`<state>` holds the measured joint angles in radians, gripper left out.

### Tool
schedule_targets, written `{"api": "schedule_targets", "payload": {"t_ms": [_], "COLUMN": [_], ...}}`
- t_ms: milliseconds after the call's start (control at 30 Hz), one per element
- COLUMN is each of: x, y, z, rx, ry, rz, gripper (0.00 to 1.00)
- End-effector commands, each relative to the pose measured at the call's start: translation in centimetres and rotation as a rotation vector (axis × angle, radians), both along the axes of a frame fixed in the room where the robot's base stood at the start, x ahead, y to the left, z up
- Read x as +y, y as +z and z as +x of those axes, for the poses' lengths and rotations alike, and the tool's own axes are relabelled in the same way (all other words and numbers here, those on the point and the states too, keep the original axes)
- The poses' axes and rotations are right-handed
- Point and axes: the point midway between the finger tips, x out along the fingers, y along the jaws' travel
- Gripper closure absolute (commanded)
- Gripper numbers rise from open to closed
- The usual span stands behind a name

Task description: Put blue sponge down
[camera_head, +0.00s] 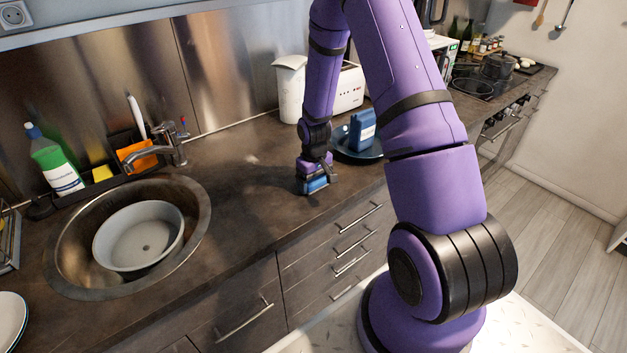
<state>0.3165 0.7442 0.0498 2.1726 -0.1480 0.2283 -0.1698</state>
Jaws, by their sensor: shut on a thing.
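The blue sponge (316,185) is held in my gripper (318,182), low over the dark countertop (245,190) near its front edge. I cannot tell whether the sponge touches the counter. My gripper points down and is shut on the sponge; its fingers hide part of it. My purple arm rises from the lower right and covers part of the counter behind.
A dark plate (357,151) with a blue carton (362,130) on it stands right of my gripper. A white canister (290,88) and a toaster (350,88) stand behind. The sink (65,245) with a grey bowl (140,236) is at left. Counter between sink and gripper is clear.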

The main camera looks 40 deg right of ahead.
Motion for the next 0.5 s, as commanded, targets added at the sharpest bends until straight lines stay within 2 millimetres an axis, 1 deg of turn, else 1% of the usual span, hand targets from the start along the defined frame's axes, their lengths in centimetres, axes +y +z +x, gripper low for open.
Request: {"api": "schedule_targets", "payload": {"t_ms": [33, 67, 100, 367, 500], "x": [0.01, 0.00, 0.00, 0.00, -0.01], "y": [-0.18, -0.13, -0.12, -0.11, 0.39], "z": [-0.01, 0.00, 0.00, 0.00, 0.03], "rx": [0.001, 0.000, 0.000, 0.000, -0.001], "ry": [0.000, 0.000, 0.000, 0.000, 0.000], "rz": [0.000, 0.000, 0.000, 0.000, 0.000], "gripper": [0.46, 0.09, 0.00, 0.00, 0.00]}}
